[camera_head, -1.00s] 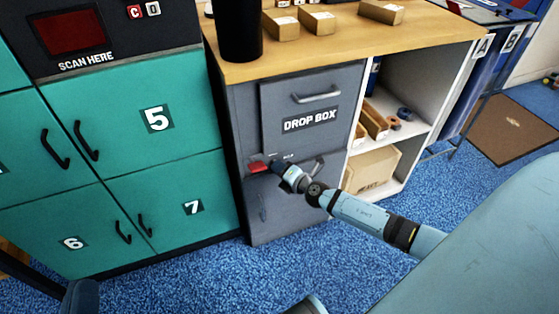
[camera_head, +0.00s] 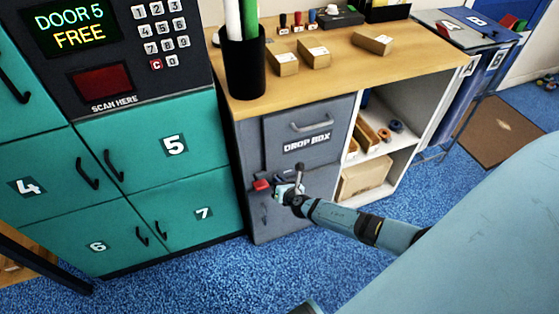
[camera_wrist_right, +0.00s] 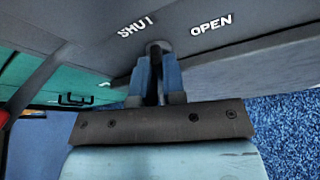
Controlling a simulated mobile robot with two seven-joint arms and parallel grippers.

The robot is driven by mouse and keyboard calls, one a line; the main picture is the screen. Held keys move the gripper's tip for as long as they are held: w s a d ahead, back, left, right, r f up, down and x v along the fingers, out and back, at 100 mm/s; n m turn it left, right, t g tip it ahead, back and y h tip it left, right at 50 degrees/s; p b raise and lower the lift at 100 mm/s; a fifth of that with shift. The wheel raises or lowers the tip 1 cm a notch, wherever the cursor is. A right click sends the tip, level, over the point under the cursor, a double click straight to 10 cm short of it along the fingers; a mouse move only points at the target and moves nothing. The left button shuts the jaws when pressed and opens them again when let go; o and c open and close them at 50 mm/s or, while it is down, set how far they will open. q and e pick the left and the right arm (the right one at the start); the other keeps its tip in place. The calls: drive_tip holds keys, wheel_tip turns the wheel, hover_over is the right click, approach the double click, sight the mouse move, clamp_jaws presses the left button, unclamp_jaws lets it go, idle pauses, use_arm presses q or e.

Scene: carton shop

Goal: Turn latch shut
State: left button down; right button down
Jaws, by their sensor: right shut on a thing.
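The latch (camera_wrist_right: 158,46) is on the front of the grey drop box cabinet (camera_head: 262,140), below its drawer. In the right wrist view the words SHUT and OPEN are printed on the panel to the left and right of it. My right gripper (camera_wrist_right: 158,75) is shut on the latch, and its fingers cover most of it. In the head view my right gripper (camera_head: 280,190) is against the cabinet front and hides the latch. A red piece (camera_head: 262,185) shows just left of the gripper. My left gripper is not in view.
Teal lockers (camera_head: 145,145) stand left of the cabinet, under a screen (camera_head: 69,27) reading DOOR 5 FREE. The wooden counter (camera_head: 290,88) holds small cartons and a black pot (camera_head: 245,72). Open white shelves (camera_head: 398,160) are to the right.

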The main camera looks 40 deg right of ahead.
use_arm(q)
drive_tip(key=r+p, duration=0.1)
drive_tip(key=p, duration=0.2)
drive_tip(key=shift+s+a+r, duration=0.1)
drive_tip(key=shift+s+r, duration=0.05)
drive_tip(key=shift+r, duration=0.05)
use_arm(e)
drive_tip(key=shift+r+n+g+h, duration=0.1)
drive_tip(key=shift+n+g+h, duration=0.2)
drive_tip(key=shift+n+h, duration=0.7)
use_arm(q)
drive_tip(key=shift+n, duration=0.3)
use_arm(e)
drive_tip(key=shift+n, duration=0.3)
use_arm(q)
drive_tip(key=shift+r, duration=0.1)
use_arm(e)
drive_tip(key=c, duration=1.2)
unclamp_jaws()
